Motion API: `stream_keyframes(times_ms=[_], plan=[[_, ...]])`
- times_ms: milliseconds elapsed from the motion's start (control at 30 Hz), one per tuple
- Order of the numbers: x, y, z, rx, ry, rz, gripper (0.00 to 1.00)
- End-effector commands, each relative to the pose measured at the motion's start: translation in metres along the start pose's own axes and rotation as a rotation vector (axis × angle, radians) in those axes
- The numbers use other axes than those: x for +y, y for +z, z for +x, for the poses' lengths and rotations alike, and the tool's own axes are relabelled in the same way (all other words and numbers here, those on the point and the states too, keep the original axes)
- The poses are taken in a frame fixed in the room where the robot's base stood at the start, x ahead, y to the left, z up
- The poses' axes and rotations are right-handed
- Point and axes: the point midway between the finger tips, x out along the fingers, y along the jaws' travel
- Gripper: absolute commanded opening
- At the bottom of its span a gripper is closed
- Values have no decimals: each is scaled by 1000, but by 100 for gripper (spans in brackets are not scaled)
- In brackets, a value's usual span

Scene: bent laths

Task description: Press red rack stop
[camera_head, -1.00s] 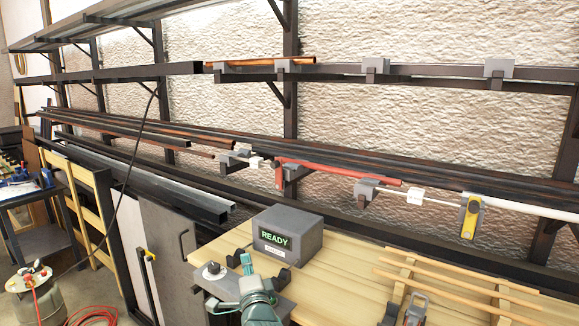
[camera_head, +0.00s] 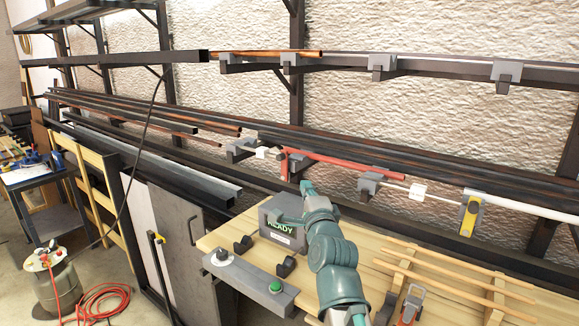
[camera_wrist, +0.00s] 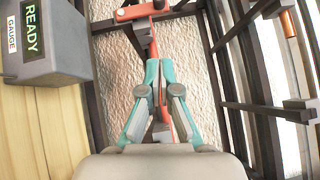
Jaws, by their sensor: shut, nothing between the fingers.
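The red rack stop appears as a long red bar with a short downturned red end (camera_head: 283,166) on the rack in the head view, beneath the dark laths. In the wrist view red parts (camera_wrist: 136,12) show at the top, and a red strip runs down behind my fingers. My gripper (camera_head: 306,186) is in front of and below the red piece in the head view. In the wrist view my gripper's teal fingertips (camera_wrist: 158,64) are together, with nothing held, pointing at the red parts. I cannot tell whether they touch.
A grey gauge box (camera_wrist: 45,45) reading READY stands on the wooden bench, partly hidden by my arm in the head view. A grey block with a green button (camera_head: 275,286) is at the bench's front. A yellow-and-grey clamp (camera_head: 470,216) hangs at right. Thin wooden strips (camera_head: 455,270) lie on supports.

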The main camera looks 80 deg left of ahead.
Motion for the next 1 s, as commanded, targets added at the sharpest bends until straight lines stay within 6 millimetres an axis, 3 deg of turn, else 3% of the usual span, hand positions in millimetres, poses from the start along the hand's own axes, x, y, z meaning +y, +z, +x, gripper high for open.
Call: stream_keyframes(times_ms=[267,700,800,1000], plan=[[-1,0,24,0,0,0,0],[-2,0,108,0,0,-1,0],[-4,15,116,-2,1,-2,0],[-2,26,126,0,0,-2,0]])
